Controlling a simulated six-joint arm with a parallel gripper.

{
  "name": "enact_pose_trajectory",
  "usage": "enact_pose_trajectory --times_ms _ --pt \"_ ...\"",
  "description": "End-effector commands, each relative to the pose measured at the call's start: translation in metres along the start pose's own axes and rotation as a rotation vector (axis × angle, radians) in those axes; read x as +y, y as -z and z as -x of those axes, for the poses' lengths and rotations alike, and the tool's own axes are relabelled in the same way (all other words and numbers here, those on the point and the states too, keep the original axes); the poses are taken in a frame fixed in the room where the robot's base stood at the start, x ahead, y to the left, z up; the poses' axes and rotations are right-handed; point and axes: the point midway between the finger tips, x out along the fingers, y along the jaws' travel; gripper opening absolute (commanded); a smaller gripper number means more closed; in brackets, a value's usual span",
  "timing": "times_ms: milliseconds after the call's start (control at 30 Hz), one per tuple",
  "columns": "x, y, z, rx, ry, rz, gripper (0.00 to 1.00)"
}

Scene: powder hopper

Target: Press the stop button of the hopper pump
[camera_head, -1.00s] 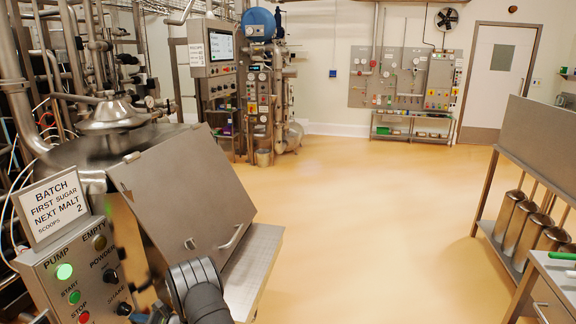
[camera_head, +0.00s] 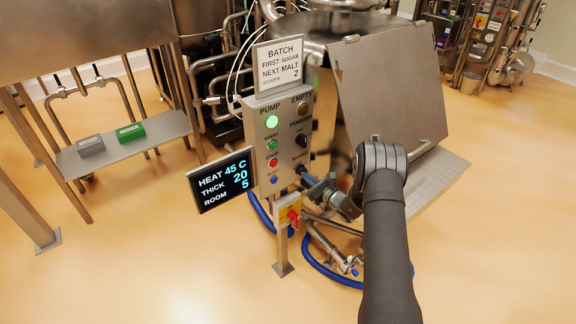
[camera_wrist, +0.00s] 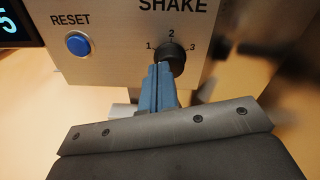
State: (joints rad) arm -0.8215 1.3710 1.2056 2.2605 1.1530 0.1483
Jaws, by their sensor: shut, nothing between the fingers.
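The hopper's control box (camera_head: 283,142) carries a lit green pump lamp (camera_head: 272,121), a green start button (camera_head: 272,144) and the red stop button (camera_head: 273,162) below it. A blue reset button (camera_head: 274,180) sits under stop; it also shows in the wrist view (camera_wrist: 79,44). My gripper (camera_head: 307,181) is at the lower right of the box. In the wrist view my gripper (camera_wrist: 162,68) is shut and empty, its blue fingertips in front of the black shake knob (camera_wrist: 171,56). I cannot tell if they touch it. The stop button is outside the wrist view.
A display (camera_head: 222,180) reads heat 45 C, thick 20, room 5, left of the box. The hopper's slanted metal lid (camera_head: 390,85) rises behind my arm. The floor at front left is clear.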

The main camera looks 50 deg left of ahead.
Motion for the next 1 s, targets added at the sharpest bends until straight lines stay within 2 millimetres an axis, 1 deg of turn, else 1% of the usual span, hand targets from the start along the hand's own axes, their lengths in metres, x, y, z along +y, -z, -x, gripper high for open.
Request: enact_pose_trajectory --times_ms 167,400,533,600,733,1000 --pt "0.024 -0.031 0.028 -0.007 0.003 -0.082 0.0" --pt "0.06 -0.078 0.075 -0.019 0.019 -0.196 0.0" --pt "0.075 -0.097 0.095 -0.024 0.029 -0.24 0.0" --pt "0.081 -0.104 0.103 -0.025 0.032 -0.256 0.0" --pt "0.087 -0.112 0.112 -0.027 0.037 -0.274 0.0" --pt "0.089 -0.114 0.114 -0.027 0.038 -0.279 0.0"
